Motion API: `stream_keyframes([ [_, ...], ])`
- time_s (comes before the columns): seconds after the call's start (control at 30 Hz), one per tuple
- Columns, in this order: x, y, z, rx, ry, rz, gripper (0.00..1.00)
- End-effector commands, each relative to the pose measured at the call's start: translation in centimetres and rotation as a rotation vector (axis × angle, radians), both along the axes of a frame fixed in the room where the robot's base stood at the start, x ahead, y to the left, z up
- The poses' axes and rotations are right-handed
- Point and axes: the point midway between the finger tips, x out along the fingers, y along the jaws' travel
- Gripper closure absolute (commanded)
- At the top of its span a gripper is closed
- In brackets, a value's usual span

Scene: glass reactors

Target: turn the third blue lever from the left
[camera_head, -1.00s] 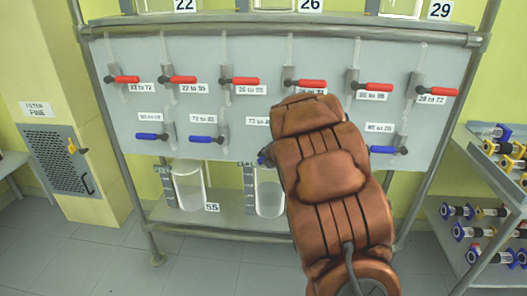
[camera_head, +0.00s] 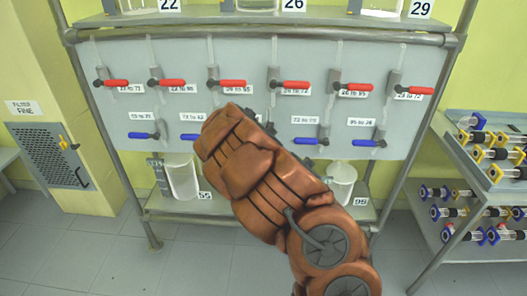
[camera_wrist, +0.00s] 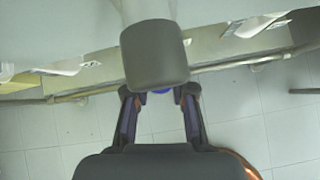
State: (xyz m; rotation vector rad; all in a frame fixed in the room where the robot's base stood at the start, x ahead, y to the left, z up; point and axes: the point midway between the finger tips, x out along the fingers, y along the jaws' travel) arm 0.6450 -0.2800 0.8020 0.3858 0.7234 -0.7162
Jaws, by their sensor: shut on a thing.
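In the head view, blue levers form the panel's lower row. The first (camera_head: 143,136) and second (camera_head: 189,138) show at the left, and two more, (camera_head: 306,140) and (camera_head: 364,143), at the right. The place between, where the third belongs, is hidden behind my arm. In the wrist view, my gripper (camera_wrist: 160,101) has its two fingers on either side of a blue lever piece (camera_wrist: 159,92), just below a grey valve body (camera_wrist: 155,56). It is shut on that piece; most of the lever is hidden.
Red levers (camera_head: 235,86) line the upper row of the grey panel (camera_head: 255,55). Beakers (camera_head: 182,180) (camera_head: 341,180) stand on the low shelf. A rack (camera_head: 455,150) with spools is at the right, a filter unit (camera_head: 48,152) at the left. Floor is clear in front.

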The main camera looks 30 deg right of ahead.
Motion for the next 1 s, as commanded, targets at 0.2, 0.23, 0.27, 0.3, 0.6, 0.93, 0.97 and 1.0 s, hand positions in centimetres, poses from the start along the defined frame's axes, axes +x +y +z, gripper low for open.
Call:
stream_keyframes([
  [0.2, -0.17, -0.15, -0.10, -0.021, 0.019, 0.000, 1.00],
  [0.23, -0.18, -0.15, -0.12, -0.022, 0.020, 0.000, 1.00],
  [0.27, -0.18, -0.16, -0.13, -0.022, 0.020, 0.000, 1.00],
  [0.3, -0.18, -0.17, -0.14, -0.023, 0.021, 0.000, 1.00],
  [0.6, -0.18, -0.17, -0.15, -0.024, 0.020, 0.000, 0.73],
  [0.93, -0.15, -0.18, -0.08, -0.024, 0.018, 0.000, 0.49],
  [0.97, -0.14, -0.18, -0.08, -0.024, 0.018, 0.000, 0.49],
  [1.0, -0.14, -0.18, -0.08, -0.024, 0.018, 0.000, 0.49],
])
